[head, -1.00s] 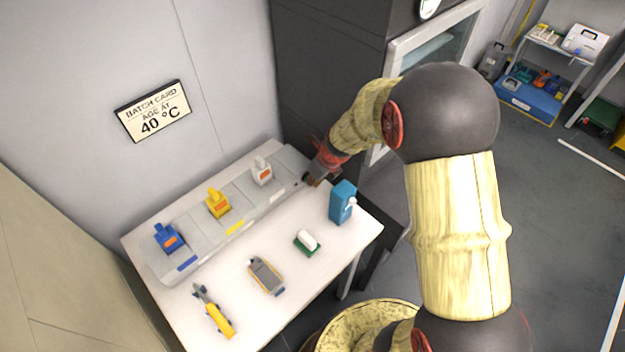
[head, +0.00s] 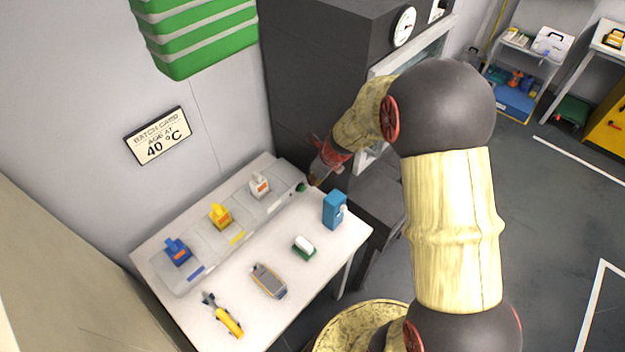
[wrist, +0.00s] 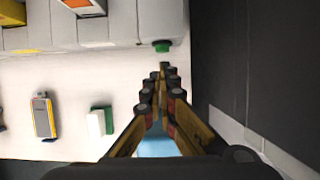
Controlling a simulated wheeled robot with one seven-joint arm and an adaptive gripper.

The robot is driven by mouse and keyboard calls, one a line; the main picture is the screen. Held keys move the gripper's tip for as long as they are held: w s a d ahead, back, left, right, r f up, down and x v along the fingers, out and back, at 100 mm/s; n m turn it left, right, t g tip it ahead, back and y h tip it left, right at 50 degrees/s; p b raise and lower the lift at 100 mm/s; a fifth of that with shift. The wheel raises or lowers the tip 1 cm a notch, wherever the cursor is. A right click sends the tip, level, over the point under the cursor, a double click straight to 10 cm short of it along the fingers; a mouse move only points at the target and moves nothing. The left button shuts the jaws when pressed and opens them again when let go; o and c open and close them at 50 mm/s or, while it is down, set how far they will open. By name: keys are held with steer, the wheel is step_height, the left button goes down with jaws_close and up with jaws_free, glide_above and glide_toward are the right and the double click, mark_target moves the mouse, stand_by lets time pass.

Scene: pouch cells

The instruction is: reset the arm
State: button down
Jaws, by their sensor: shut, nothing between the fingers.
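My arm reaches from the lower right of the head view over to the far right end of the white table (head: 200,318). My gripper (head: 314,180) is at that end, beside the grey bench strip and a green button (head: 300,187). In the wrist view my gripper (wrist: 163,80) is shut with its fingers together and nothing between them. The green button also shows in the wrist view (wrist: 162,46), just beyond the fingertips. A blue box-shaped dispenser (head: 334,210) stands on the table near my gripper; in the wrist view it is partly hidden below the fingers.
The grey strip holds blue (head: 178,252), yellow (head: 221,216) and white (head: 259,186) pouch cells. A grey meter (head: 268,281), a yellow-handled tool (head: 223,314) and a green-and-white block (head: 304,248) lie on the table. A dark cabinet (head: 315,90) stands close behind my gripper.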

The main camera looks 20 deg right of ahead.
stand_by(0.4)
steer(key=s+a+r+n+b, duration=0.1)
steer(key=s+a+r+n, duration=0.2)
steer(key=s+r+n, duration=0.35)
steer(key=s+a+r+n, duration=0.2)
steer(key=s+r+n, duration=0.1)
steer(key=r+n, duration=0.65)
steer(key=s+r+n+h, duration=0.1)
steer(key=s+r+n, duration=0.4)
steer(key=s+n, duration=0.2)
steer(key=s+r+n+t+h+b, duration=0.1)
steer(key=s+r+n, duration=0.3)
steer(key=s+n, duration=0.3)
steer(key=s, duration=0.4)
steer(key=shift+r+n+t, duration=0.3)
steer(key=shift+r+n, duration=0.1)
